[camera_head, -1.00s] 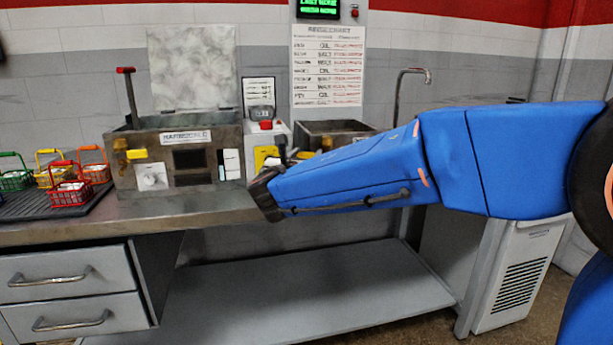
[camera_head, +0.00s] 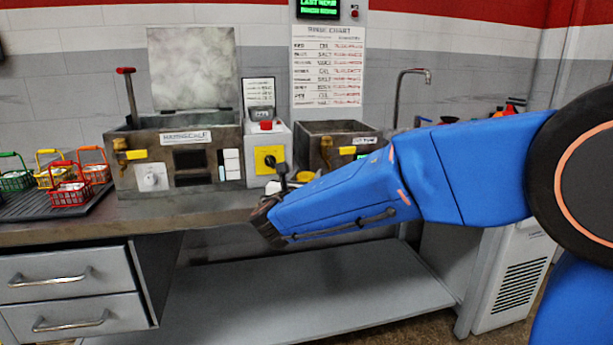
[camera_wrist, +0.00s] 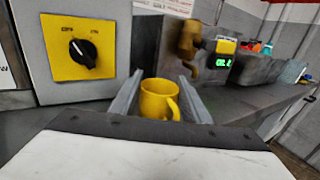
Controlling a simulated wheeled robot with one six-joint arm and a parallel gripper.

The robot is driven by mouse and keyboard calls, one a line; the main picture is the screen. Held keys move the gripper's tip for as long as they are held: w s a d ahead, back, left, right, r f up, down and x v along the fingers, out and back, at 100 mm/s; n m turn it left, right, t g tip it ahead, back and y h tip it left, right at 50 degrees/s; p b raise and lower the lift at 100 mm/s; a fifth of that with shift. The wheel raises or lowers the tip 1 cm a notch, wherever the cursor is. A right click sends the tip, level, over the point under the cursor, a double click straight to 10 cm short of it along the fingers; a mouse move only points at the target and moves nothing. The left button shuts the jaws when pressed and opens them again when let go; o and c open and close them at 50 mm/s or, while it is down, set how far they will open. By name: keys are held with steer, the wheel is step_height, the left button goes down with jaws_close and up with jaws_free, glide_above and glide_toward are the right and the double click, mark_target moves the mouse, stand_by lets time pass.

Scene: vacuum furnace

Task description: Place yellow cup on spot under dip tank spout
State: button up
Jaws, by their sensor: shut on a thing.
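The yellow cup (camera_wrist: 154,98) is upright between the two fingers of my gripper (camera_wrist: 155,92) in the wrist view, with its handle to the right. My gripper is shut on it. The dip tank (camera_head: 342,133) stands at the back right of the counter. Its brass spout (camera_wrist: 190,45) shows in the wrist view, above and beyond the cup and a little to its right. The spot under the spout is hidden by the cup and gripper. A green display (camera_wrist: 224,63) glows beside the spout.
A white control box with a yellow knob panel (camera_wrist: 84,47) stands close on the left. A larger tank (camera_head: 175,157) with a raised lid and several wire baskets (camera_head: 66,185) are further left. The counter edge (camera_head: 140,225) runs along the front. A tap (camera_head: 412,75) stands behind my arm.

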steer(key=o, duration=1)
steer(key=shift+o, duration=0.2)
steer(key=s+a, duration=0.3)
steer(key=s, duration=1.4)
steer(key=shift+a, duration=0.15)
